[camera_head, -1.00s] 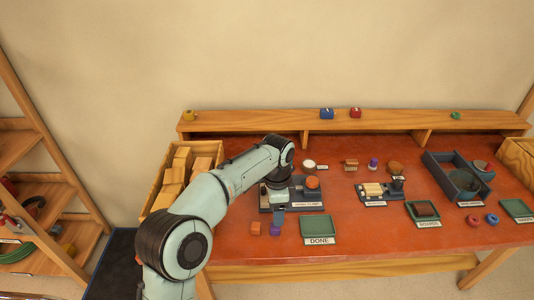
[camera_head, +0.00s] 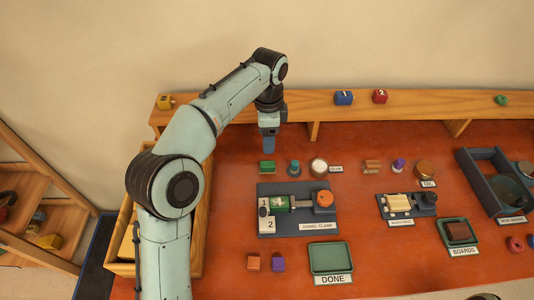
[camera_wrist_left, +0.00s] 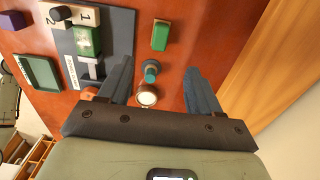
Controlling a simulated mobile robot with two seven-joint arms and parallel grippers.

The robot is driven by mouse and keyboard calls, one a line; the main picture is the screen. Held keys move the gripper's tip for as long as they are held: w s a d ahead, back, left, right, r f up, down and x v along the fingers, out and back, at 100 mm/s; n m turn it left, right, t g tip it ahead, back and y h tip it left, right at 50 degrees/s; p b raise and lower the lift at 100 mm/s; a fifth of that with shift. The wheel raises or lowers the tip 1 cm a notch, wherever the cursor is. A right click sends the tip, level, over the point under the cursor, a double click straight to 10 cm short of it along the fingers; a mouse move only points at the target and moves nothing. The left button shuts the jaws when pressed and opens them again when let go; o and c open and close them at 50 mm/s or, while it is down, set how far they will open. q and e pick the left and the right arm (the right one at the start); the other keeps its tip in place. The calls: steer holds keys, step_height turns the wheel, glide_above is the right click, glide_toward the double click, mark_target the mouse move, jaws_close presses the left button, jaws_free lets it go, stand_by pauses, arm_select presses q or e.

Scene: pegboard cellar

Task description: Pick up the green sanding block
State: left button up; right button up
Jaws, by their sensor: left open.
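A teal knobbed object (camera_head: 294,167) stands just right of the block and appears between the fingers in the wrist view. My right gripper is not in view.
The demo clamp (camera_head: 265,223) holds another green piece (camera_head: 279,203). A round white-topped item (camera_head: 319,167) stands right of the teal object. A wooden shelf (camera_head: 420,103) runs close behind the gripper. A green DONE tray (camera_head: 330,243) lies in front.

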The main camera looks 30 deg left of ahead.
arm_select(q)
steer(key=b, duration=0.2)
glide_above(269, 164)
step_height(269, 164, down, 8)
steer(key=shift+s+a+r, duration=0.1)
steer(key=shift+s+r, duration=0.05)
steer(key=shift+r, duration=0.1)
steer(key=f, duration=0.2)
steer(key=f+b, duration=0.1)
steer(key=f, duration=0.2)
steer(key=shift+w+f, duration=0.2)
steer(key=shift+f, duration=0.15)
steer(key=c, duration=1.1)
